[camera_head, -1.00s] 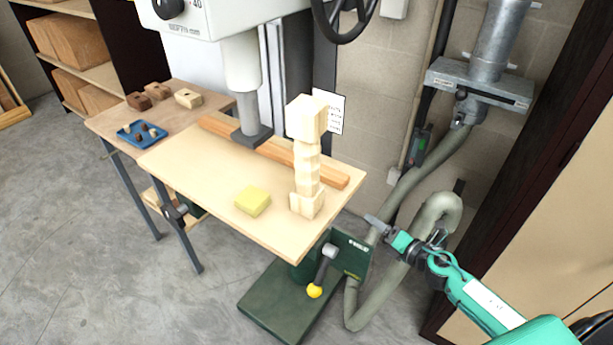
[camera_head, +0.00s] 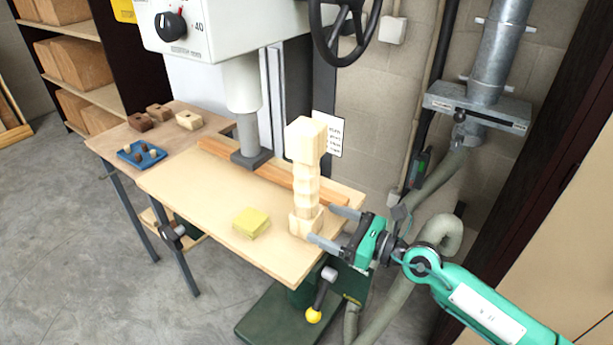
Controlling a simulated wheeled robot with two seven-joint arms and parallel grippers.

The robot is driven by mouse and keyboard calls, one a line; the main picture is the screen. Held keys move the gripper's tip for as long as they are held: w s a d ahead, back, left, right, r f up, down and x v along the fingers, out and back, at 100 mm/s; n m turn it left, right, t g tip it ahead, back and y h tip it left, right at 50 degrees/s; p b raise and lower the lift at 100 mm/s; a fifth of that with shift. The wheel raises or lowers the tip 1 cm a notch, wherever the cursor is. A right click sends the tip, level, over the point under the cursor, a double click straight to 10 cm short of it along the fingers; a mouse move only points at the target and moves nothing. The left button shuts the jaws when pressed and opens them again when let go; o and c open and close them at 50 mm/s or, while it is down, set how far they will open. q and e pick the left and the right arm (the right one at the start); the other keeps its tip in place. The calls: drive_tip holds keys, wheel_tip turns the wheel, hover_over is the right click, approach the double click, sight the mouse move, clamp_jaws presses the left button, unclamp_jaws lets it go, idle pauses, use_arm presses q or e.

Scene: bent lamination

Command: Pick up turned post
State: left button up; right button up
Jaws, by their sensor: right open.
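The turned post (camera_head: 306,182) is a pale wooden column with square ends and a narrower shaped middle. It stands upright on the light wooden table (camera_head: 195,190), near its right front edge. My right gripper (camera_head: 325,225) is open at the post's lower right. Its two grey fingers point left toward the post's lower part, one farther back and one nearer the front. In this view I cannot tell whether they touch the post. My left gripper is not in view.
A yellow block (camera_head: 251,223) lies left of the post. An orange-brown wooden fence (camera_head: 275,178) runs behind it. The drilling machine (camera_head: 215,35) with its handwheel (camera_head: 345,25) stands above. A side table holds a blue tray (camera_head: 138,156) and small wooden blocks. Ducting hangs at right.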

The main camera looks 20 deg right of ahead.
sight(299, 210)
drive_tip(key=x, duration=0.2)
drive_tip(key=shift+w+a+p, duration=0.25)
drive_tip(key=shift+p, duration=0.1)
drive_tip(key=p+x, duration=0.1)
drive_tip(key=x, duration=0.3)
drive_tip(key=shift+w+r+p, duration=0.1)
drive_tip(key=shift+w+p, duration=0.25)
drive_tip(key=shift+w+a, duration=0.35)
drive_tip(key=shift+s, duration=0.1)
drive_tip(key=c, duration=1.3)
drive_tip(key=shift+c, duration=0.5)
